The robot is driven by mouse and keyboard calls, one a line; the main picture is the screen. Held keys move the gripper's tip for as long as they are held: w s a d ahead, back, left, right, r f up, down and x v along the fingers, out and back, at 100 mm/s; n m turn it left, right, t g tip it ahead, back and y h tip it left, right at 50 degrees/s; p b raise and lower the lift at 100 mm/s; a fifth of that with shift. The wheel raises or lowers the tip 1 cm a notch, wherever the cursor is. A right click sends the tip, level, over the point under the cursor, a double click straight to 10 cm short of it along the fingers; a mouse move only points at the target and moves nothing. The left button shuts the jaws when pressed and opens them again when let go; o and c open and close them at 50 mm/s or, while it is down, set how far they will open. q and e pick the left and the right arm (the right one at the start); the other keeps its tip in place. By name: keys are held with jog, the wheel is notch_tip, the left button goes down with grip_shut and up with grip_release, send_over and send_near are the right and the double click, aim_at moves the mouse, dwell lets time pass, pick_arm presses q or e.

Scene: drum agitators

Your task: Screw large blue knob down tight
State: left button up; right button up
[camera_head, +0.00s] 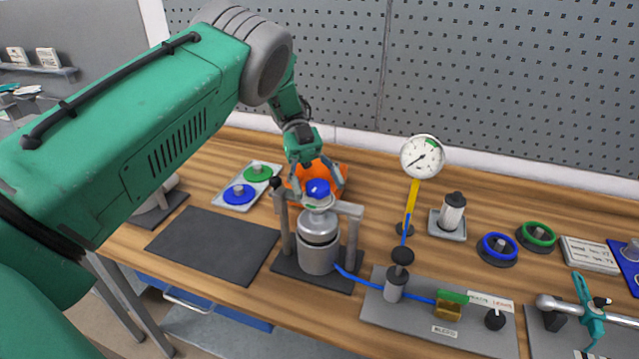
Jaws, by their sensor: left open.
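The large blue knob (317,188) sits on top of a metal cylinder (318,240) held in a grey frame on a dark base plate. My left gripper (320,192) reaches down from above and behind, its fingers spread open on either side of the knob. I cannot tell whether the fingers touch it. An orange part (300,176) shows behind the gripper. My right gripper is not in view.
A pressure gauge (422,157) stands right of the frame, with a valve plate (440,318) in front. A tray (262,186) with blue and green discs lies left. A dark mat (213,243) is bare. Blue (498,248) and green rings (537,236) lie right.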

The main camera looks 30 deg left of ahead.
aim_at(318, 184)
pick_arm(q)
notch_tip(318, 184, up, 9)
jog(key=shift+a+r, duration=0.1)
jog(key=shift+r, duration=0.4)
jog(key=shift+f, duration=0.1)
dwell(0.3)
